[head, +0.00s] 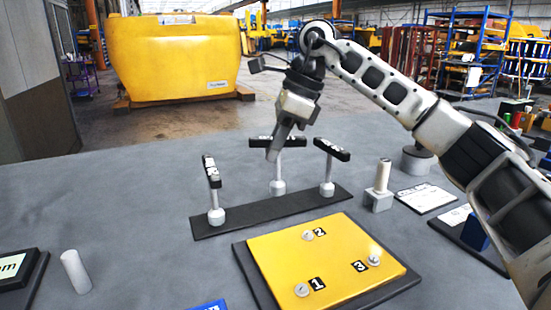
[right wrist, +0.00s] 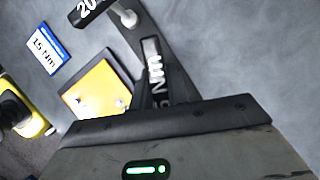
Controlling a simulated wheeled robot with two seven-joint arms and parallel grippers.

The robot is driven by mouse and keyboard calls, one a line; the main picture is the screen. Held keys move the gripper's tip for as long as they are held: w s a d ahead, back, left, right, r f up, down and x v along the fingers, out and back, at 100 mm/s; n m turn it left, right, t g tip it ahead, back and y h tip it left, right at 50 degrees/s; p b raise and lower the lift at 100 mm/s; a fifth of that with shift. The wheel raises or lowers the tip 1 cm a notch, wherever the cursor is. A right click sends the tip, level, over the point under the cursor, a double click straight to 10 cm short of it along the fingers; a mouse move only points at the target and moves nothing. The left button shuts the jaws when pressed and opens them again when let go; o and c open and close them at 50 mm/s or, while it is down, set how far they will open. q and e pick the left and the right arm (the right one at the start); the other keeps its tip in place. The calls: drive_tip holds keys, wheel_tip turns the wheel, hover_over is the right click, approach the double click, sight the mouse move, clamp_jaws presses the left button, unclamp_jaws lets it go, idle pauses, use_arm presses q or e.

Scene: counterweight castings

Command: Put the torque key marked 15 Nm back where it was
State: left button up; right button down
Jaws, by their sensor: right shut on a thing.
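Three torque keys with black bar handles stand upright in a dark rack (head: 325,203) in the head view: a left key (head: 212,175), a middle key (head: 278,170) and a right key (head: 328,170). My right gripper (head: 275,150) is shut on the middle key's handle and partly covers it. In the right wrist view the held handle (right wrist: 153,62) shows "Nm"; its number is not readable. A neighbouring key's handle (right wrist: 88,10) reads 20. A blue-edged card (right wrist: 44,48) reads 15 Nm. My left gripper is not in view.
A yellow plate (head: 275,260) with bolts numbered 1, 2 and 3 lies in front of the rack. A white cylinder (head: 75,272) stands at left. A post on a block (head: 379,200) and a printed card (head: 425,197) are at right.

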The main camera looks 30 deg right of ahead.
sight(292, 137)
drive_tip(key=shift+f, duration=1.5)
drive_tip(key=shift+f, duration=0.1)
drive_tip(key=c, duration=1.4)
unclamp_jaws()
drive_tip(key=shift+o, duration=0.2)
drive_tip(key=shift+r, duration=0.25)
drive_tip(key=v, duration=0.7)
drive_tip(key=shift+r, duration=0.15)
drive_tip(key=shift+s, duration=0.15)
